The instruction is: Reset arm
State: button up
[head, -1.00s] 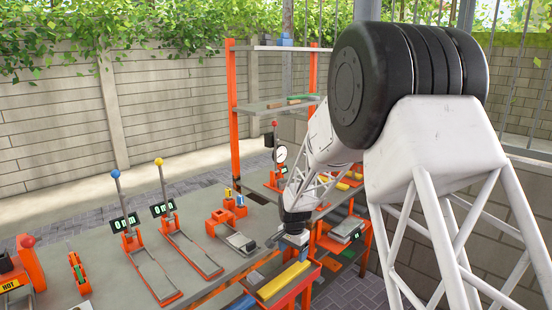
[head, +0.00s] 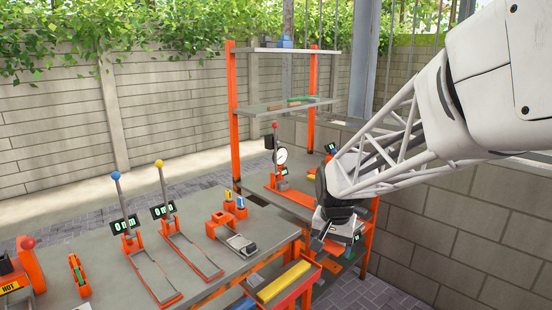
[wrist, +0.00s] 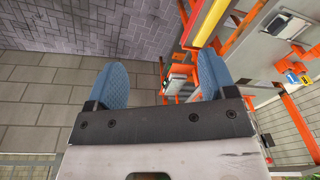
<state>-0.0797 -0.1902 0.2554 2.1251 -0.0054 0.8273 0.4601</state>
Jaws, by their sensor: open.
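My gripper shows in the wrist view (wrist: 160,85) with its two blue fingers spread wide apart and nothing between them. Brick paving and a block wall lie behind the fingers.
A grey workbench (head: 120,275) carries two lever devices with displays (head: 125,225) and a small scale-like device (head: 240,243). Behind it stand an orange shelf rack (head: 235,120) and a dial gauge (head: 281,156). A block wall (head: 480,255) closes the right side; paving (head: 375,296) is free below.

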jog(key=s+d+r+n, duration=0.2)
jog(key=s, duration=1.1)
jog(key=s+d+r+n+t, duration=0.1)
jog(key=s+d+r+n, duration=0.1)
jog(key=s, duration=1.2)
jog(key=shift+d+r, duration=0.4)
